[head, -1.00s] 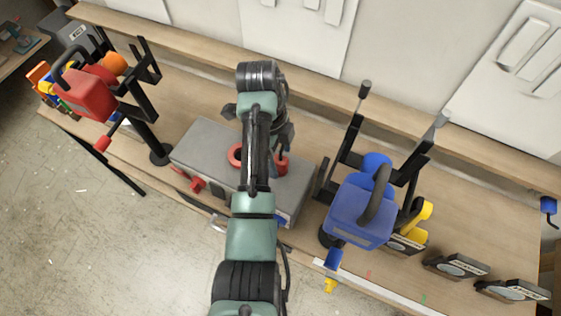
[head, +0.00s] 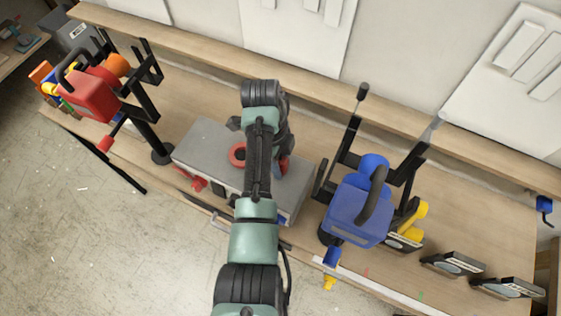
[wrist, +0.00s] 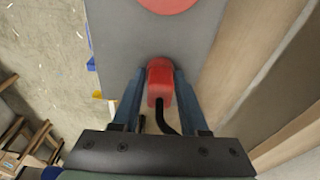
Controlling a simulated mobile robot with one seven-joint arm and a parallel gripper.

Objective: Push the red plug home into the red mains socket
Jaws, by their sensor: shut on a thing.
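The red plug (wrist: 160,82) is between the blue fingers of my gripper (wrist: 159,92) in the wrist view, with a black cable trailing from it. My gripper is shut on the plug. A grey box (head: 208,140) stands on the bench in the head view, and its grey face (wrist: 125,35) lies behind the plug in the wrist view. A red ring (head: 237,154) is on top of the box. A red round part (wrist: 168,4) is cut off at the top of the wrist view. I cannot tell which red part is the mains socket, or whether the plug touches the box.
A red fitting (head: 194,184) projects from the box's front left. A red canister (head: 90,94) hangs on a black stand at the left. A blue canister (head: 357,210) on black supports stands close to the right of the box. The wooden bench (head: 480,215) has bare room at the right.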

